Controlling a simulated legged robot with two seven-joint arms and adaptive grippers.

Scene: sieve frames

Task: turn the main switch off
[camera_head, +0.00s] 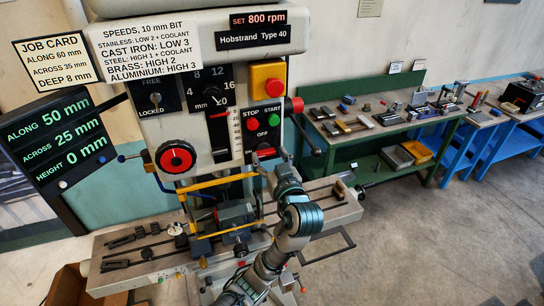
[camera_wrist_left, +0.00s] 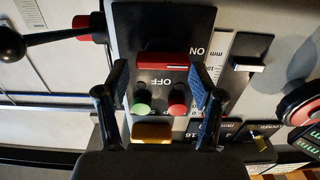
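The main switch is a red bar handle (camera_head: 265,152) on a dark plate low on the machine's front panel. In the left wrist view the red handle (camera_wrist_left: 163,60) lies level. The word OFF is printed on its button side and ON beside one end. The bar lies along the direction of ON. My left gripper (camera_head: 276,160) is in front of the panel beside the switch. In the left wrist view my left gripper (camera_wrist_left: 160,84) is open, its two pads apart and nothing between them gripped. I cannot tell if a pad touches the panel. My right gripper is not in view.
The green start button (camera_head: 273,122) and red stop button (camera_head: 252,124) are just above the switch. A red knob (camera_head: 297,105) and dark lever (camera_head: 306,136) stick out at the right. A yellow box with red button (camera_head: 268,75) is higher. The machine table (camera_head: 335,210) lies below.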

